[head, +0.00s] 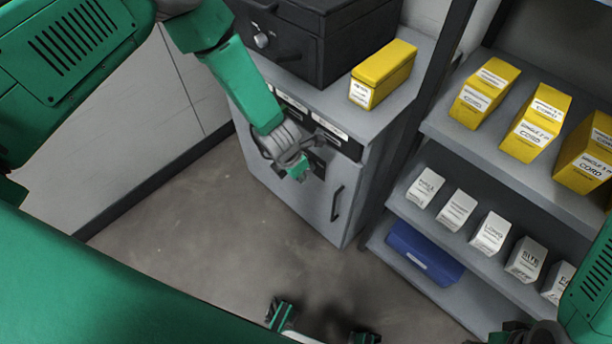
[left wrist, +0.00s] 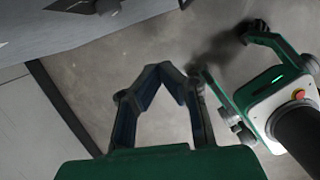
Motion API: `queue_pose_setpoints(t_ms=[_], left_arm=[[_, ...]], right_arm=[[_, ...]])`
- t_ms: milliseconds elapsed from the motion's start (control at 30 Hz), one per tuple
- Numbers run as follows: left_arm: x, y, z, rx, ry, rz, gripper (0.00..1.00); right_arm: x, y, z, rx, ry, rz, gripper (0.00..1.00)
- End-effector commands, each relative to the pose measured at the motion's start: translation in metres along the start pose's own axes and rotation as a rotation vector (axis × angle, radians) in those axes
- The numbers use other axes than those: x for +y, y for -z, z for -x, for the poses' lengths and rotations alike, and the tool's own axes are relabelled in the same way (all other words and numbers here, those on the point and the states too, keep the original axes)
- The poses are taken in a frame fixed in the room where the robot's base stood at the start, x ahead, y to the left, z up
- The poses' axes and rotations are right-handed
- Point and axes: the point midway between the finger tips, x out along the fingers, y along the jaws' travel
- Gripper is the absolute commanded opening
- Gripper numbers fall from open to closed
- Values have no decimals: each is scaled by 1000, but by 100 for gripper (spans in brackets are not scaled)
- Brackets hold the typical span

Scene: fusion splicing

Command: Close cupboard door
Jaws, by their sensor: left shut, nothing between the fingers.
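The grey cupboard (head: 285,185) stands in the middle of the head view, below a counter top. Its door (head: 316,208) has a dark vertical handle (head: 337,203) near the right edge. The door looks flush with the front, with no clear gap showing. My left gripper (head: 300,172) is in front of the upper part of the cupboard, left of and above the handle. Whether it touches the door cannot be told. In the left wrist view the left gripper (left wrist: 165,72) is shut and empty, with its fingertips together above the floor.
A black case (head: 318,45) and a yellow box (head: 382,75) stand on the counter. A shelf rack (head: 430,125) at right holds yellow boxes (head: 484,92), white boxes (head: 457,210) and a blue bin (head: 425,252). The floor (head: 185,235) before the cupboard is clear.

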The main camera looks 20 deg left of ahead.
Motion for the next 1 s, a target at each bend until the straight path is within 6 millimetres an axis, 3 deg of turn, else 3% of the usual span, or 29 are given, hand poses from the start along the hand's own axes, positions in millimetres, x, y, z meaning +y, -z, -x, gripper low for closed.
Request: queue_pose_setpoints(t_ms=[300,500,867,1000], left_arm=[[-2,-3,62,3,-2,2,0],[-6,-3,92,4,-5,1,0],[-3,0,99,4,-1,0,0],[-6,22,93,38,-15,-159,0]], right_arm=[[0,1,8,1,1,1,40],[0,1,10,0,1,1,40],[0,0,11,0,0,1,40],[0,0,9,0,1,1,40]])
